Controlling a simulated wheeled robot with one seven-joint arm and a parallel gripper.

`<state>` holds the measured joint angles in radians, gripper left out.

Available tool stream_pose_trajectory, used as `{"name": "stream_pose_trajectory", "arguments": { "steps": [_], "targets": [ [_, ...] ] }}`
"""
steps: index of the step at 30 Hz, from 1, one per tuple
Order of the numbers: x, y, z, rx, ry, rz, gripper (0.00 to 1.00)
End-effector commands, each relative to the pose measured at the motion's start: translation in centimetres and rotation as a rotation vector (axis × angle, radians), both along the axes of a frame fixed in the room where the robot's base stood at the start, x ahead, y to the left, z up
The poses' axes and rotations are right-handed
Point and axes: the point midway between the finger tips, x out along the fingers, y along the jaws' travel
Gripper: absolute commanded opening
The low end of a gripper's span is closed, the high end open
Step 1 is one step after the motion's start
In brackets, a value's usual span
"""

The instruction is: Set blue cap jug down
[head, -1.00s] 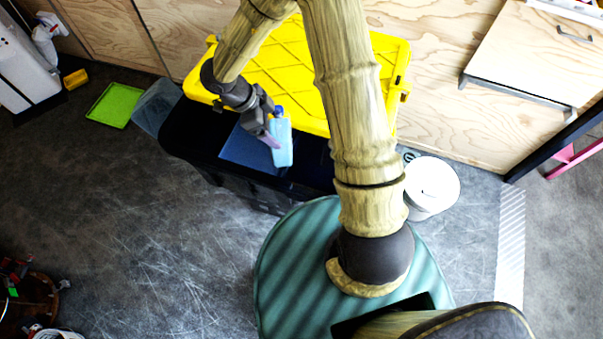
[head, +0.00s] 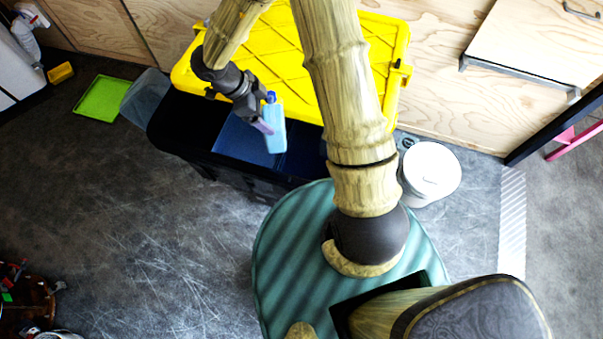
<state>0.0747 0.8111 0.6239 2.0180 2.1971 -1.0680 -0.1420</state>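The jug (head: 275,135) is light blue with a dark blue cap (head: 271,97). It is in the head view, near the centre left, roughly upright over the open front of the black bin (head: 180,145). My gripper (head: 263,125) is at the jug's left side, with its purple fingertips against the jug's body. It appears shut on the jug; the far finger is hidden behind it. A blue surface (head: 238,140) shows inside the bin, just left of the jug. I cannot tell whether the jug's base touches anything.
A yellow lid (head: 290,60) covers the back of the bin, against the plywood wall. A white bucket (head: 432,172) stands right of the bin. A green tray (head: 102,99) and a clear container (head: 146,95) are at the left. The grey floor at lower left is mostly clear.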

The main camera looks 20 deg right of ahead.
Motion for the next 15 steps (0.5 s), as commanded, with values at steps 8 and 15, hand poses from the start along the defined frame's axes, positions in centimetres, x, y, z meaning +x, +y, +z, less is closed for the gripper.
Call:
{"name": "stream_pose_trajectory", "arguments": {
  "steps": [8, 15],
  "targets": [
    [0.0, 0.2, -5.4, 0.0, 0.0, 0.004, 0.15],
    [0.0, 0.3, -9.8, -0.001, -0.001, 0.006, 0.15]
  ]
}}
